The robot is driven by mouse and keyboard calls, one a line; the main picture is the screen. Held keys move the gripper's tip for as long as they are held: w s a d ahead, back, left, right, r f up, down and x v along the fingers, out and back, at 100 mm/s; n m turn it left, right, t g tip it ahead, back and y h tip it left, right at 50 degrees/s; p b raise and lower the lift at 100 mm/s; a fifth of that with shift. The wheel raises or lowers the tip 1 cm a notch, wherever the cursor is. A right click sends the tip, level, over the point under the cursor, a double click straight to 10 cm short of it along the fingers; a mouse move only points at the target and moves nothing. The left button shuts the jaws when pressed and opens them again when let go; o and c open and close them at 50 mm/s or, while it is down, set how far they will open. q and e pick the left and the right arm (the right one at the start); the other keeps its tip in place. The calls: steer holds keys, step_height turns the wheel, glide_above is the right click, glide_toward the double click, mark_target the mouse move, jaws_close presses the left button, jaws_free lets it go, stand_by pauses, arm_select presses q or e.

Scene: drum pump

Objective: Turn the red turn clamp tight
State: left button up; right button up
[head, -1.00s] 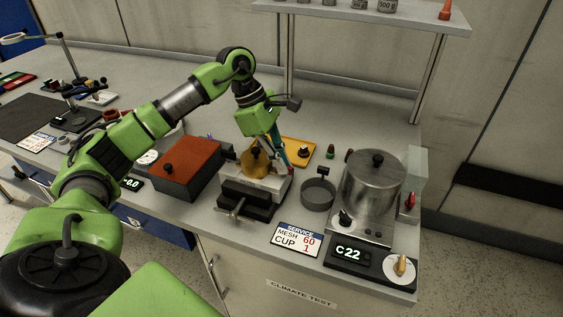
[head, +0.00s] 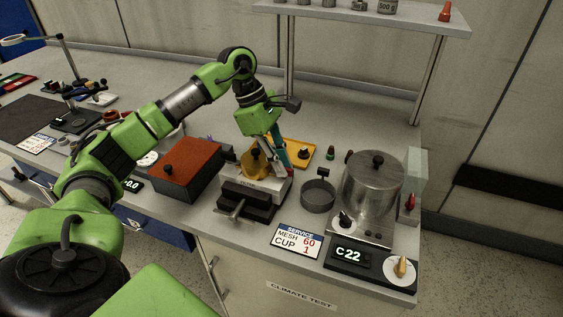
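A brass-coloured rounded part (head: 255,163) sits in a grey metal block held in a dark vise (head: 246,200) on the bench. A small red piece (head: 290,172) shows at the right edge of this block; it may be the red turn clamp, but it is too small to be sure. My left gripper (head: 280,162) points down at the right side of the brass part, close over the block. Its fingers overlap the block, and whether they are open or shut is unclear. My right gripper is out of view.
A red-topped box (head: 188,160) stands left of the vise. A yellow tray (head: 299,152) lies behind it. A round sieve (head: 318,196) and a steel pot (head: 372,185) stand to the right. A service card (head: 297,241) lies in front. A shelf (head: 370,14) is above the back.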

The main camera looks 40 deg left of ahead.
mark_target(264, 162)
arm_select(q)
steer(key=v, duration=1.2)
steer(key=shift+f, duration=0.1)
